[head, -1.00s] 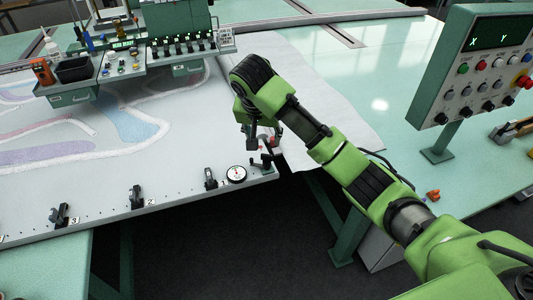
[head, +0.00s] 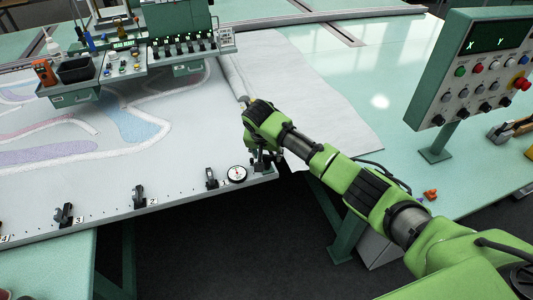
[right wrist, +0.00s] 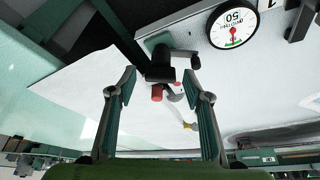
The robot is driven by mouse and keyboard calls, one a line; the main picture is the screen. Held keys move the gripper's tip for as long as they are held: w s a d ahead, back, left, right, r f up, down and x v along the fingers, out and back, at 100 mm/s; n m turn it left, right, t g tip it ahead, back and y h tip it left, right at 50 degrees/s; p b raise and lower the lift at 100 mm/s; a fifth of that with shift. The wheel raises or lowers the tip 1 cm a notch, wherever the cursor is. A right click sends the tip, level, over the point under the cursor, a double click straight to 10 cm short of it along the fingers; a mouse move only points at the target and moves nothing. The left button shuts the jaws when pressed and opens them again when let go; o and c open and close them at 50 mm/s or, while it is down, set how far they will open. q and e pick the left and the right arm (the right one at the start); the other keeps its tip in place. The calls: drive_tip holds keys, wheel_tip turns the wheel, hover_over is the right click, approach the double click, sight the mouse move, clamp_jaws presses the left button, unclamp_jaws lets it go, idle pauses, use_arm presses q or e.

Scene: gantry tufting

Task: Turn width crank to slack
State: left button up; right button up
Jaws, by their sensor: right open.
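The width crank (right wrist: 160,65) is a black crank with a red-ended handle, at the near right corner of the frame in the right wrist view. In the head view it is largely hidden by my right gripper (head: 263,156). In the right wrist view my right gripper (right wrist: 160,84) is open, with one finger on each side of the crank and its red end, and no grip on it shows. A round white dial (head: 237,174) sits beside the crank; it also shows in the right wrist view (right wrist: 232,24). My left gripper is not in view.
Black numbered clamps (head: 138,196) line the frame's near edge. White cloth (head: 320,100) hangs over the right side. A control panel (head: 480,70) stands at right. A tool carriage (head: 130,60) spans the back left. A dark gap lies below the frame.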

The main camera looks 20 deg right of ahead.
drive_tip(key=c, duration=1.1)
